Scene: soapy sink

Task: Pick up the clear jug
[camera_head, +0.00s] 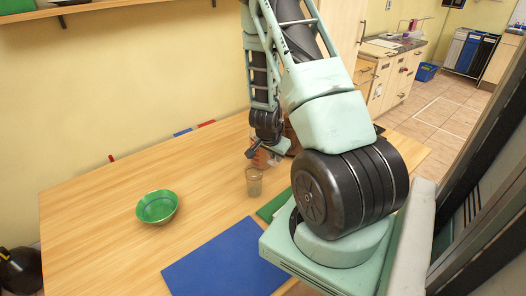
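A small clear vessel (254,183), looking like a glass or jug, stands upright on the wooden table near the middle of the view. I cannot make out a handle or spout on it. My gripper (264,152) points down just above and behind it, apart from it in the picture. Brownish see-through shapes show around and behind the gripper, partly hidden by it; I cannot tell what they are. The fingers are small and dark, so whether they are open or shut is unclear.
A green bowl (157,207) stands on the table (95,230) to the left. A blue mat (222,264) lies at the front, with a green mat (272,207) beside it, partly hidden by my arm. A yellow wall runs behind the table. The table's left part is clear.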

